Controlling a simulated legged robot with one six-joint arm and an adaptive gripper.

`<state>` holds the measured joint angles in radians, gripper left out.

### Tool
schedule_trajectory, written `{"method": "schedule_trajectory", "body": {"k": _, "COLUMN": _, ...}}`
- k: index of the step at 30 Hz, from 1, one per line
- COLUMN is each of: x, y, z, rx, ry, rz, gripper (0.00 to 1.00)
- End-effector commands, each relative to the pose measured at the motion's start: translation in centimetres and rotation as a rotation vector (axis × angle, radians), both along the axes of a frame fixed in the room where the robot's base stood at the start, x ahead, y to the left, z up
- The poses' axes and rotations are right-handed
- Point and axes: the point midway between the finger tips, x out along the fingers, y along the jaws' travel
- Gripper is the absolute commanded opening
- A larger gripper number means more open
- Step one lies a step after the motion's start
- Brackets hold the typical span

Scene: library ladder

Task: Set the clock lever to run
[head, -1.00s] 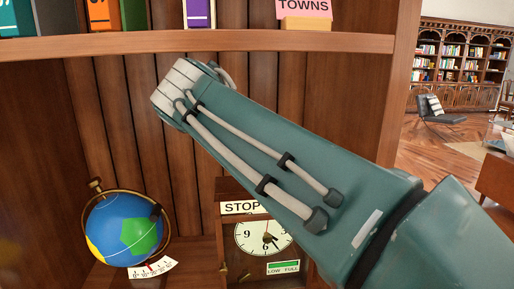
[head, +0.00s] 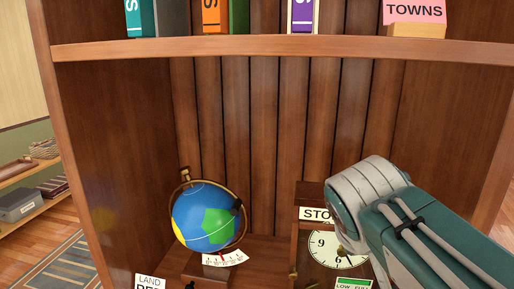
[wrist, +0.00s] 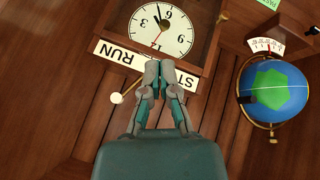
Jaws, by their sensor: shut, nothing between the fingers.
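The clock (head: 302,245) stands on the lower shelf, with a STOP label (head: 313,214) above its face. My arm covers its right part in the head view. In the wrist view the clock face (wrist: 176,14) appears upside down, with RUN (wrist: 118,54) and STOP (wrist: 187,83) labels along its edge. The lever (wrist: 117,98), a thin rod with a pale round knob, slants from between the labels toward the RUN side. My gripper (wrist: 160,66) is shut and empty in front of the gap between the labels. Whether it touches the lever is unclear.
A globe (head: 208,214) stands left of the clock, with a printed scale (head: 225,258) at its base. The upper shelf (head: 280,46) holds books and a pink TOWNS sign (head: 415,12). Bare wooden back panels (head: 265,140) leave open room above the clock.

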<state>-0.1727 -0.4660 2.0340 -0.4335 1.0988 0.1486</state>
Motion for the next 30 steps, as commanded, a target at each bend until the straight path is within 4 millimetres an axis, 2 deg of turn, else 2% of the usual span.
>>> {"method": "schedule_trajectory", "body": {"k": 1, "x": -1.3, "y": -0.1, "z": -1.5, "rx": 0.037, "ry": 0.011, "rz": -0.002, "gripper": 0.0}}
{"method": "schedule_trajectory", "body": {"k": 9, "x": -7.0, "y": 0.8, "z": -9.3, "rx": 0.254, "ry": 0.045, "rz": -0.015, "gripper": 0.0}}
{"method": "schedule_trajectory", "body": {"k": 13, "x": -8.7, "y": 1.3, "z": -11.8, "rx": 0.328, "ry": 0.045, "rz": -0.03, "gripper": 0.0}}
{"method": "schedule_trajectory", "body": {"k": 18, "x": -9.4, "y": 1.6, "z": -13.0, "rx": 0.363, "ry": 0.043, "rz": -0.038, "gripper": 0.0}}
{"method": "schedule_trajectory", "body": {"k": 30, "x": -9.4, "y": 1.6, "z": -13.0, "rx": 0.363, "ry": 0.043, "rz": -0.037, "gripper": 0.0}}
